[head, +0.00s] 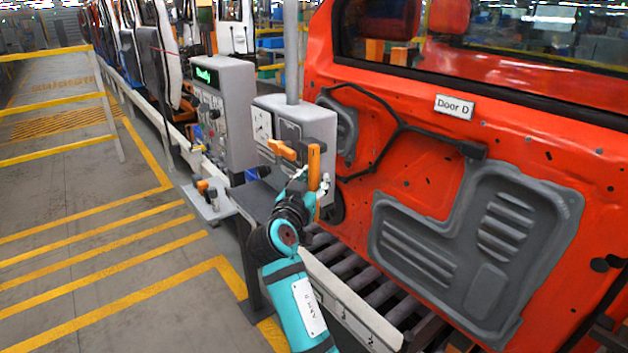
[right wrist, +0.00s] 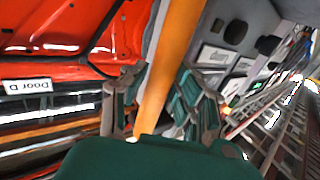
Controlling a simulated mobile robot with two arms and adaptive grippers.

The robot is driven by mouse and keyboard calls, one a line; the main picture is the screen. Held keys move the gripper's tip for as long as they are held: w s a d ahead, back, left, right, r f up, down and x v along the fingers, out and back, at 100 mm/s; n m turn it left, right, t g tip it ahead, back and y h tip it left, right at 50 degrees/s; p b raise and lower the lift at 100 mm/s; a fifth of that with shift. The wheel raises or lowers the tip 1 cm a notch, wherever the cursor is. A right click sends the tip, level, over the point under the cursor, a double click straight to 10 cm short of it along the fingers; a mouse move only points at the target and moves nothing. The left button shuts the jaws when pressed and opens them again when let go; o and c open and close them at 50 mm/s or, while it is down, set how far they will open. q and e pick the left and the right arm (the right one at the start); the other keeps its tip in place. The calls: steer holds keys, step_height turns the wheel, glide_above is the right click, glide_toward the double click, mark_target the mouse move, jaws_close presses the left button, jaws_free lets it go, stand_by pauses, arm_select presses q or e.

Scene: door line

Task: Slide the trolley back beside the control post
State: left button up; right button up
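A grey box with round dials (head: 318,121) hangs on a vertical pole (head: 291,45) in front of the red door; I take it for the trolley. An upright orange handle (head: 313,165) stands at its front. My right gripper (head: 312,192) is at this handle. In the right wrist view the handle (right wrist: 172,60) passes between the fingers of my right gripper (right wrist: 165,105), which appear closed on it. The grey control post (head: 236,100), with a lit green display, stands to the left of the trolley, close to it in the picture. My left gripper is not in view.
The red door (head: 420,170) labelled Door D fills the right side, above a roller conveyor (head: 365,285). A low grey bench (head: 255,200) is beside my right arm. Yellow railings (head: 50,105) stand at the far left. The striped floor (head: 110,270) is clear.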

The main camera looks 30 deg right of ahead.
steer(key=shift+d, duration=0.1)
jaws_close()
steer(key=shift+d+f, duration=0.15)
steer(key=shift+d, duration=0.05)
